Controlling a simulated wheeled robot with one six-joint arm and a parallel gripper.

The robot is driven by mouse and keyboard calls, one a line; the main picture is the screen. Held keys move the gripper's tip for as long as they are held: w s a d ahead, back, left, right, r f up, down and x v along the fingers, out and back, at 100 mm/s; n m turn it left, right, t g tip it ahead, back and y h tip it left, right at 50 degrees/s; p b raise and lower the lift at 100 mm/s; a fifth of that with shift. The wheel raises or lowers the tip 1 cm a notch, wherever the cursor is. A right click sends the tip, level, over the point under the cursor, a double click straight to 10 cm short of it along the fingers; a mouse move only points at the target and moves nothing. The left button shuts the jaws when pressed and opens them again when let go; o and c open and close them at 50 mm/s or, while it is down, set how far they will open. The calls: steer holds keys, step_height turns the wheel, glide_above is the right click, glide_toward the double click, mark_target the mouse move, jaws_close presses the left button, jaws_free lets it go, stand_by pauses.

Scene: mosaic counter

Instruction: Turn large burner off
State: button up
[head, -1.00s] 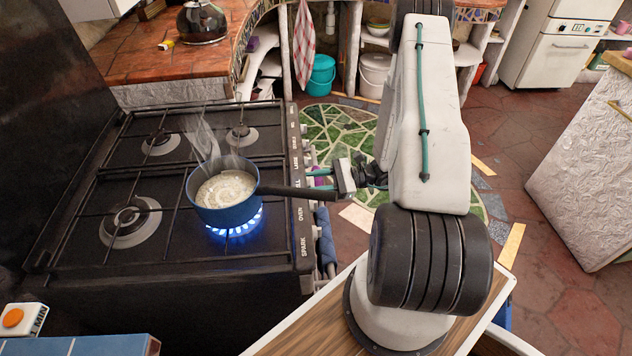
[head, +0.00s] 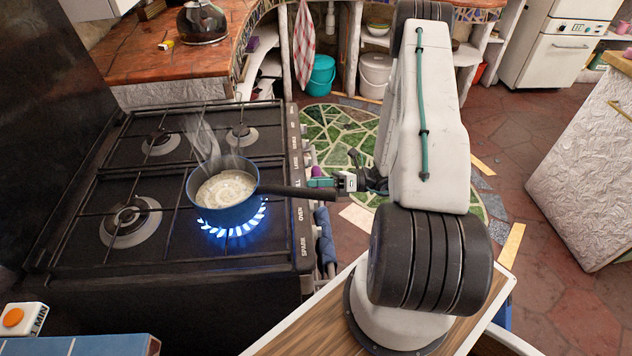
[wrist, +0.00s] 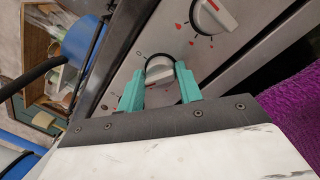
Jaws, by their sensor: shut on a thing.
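The lit burner (head: 232,222) is at the front right of the black stove, with blue flames under a blue saucepan (head: 226,212). The pan holds a steaming pale liquid, and its dark handle points right over the front panel. My gripper (head: 322,183) is at the stove's front, just beyond the handle. In the wrist view its teal fingers (wrist: 161,88) are shut on a white round knob (wrist: 160,70). A second knob (wrist: 212,14) with red marks is above right, apart from the fingers. The pan (wrist: 82,42) and handle also show there, at upper left.
Unlit burners (head: 131,221) are on the stove's left and back. Dark blue cloth (head: 325,240) hangs at the stove front, and purple cloth (wrist: 285,115) is right of the fingers. Open floor lies behind the arm.

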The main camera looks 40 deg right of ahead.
steer(key=m, duration=0.6)
steer(key=m+t+h, duration=0.1)
steer(key=m, duration=0.6)
steer(key=shift+f, duration=0.15)
steer(key=shift+m, duration=0.3)
steer(key=o, duration=0.9)
steer(key=shift+o, duration=0.2)
steer(key=v, duration=0.7)
steer(key=shift+s+d, duration=0.25)
steer(key=shift+s, duration=0.1)
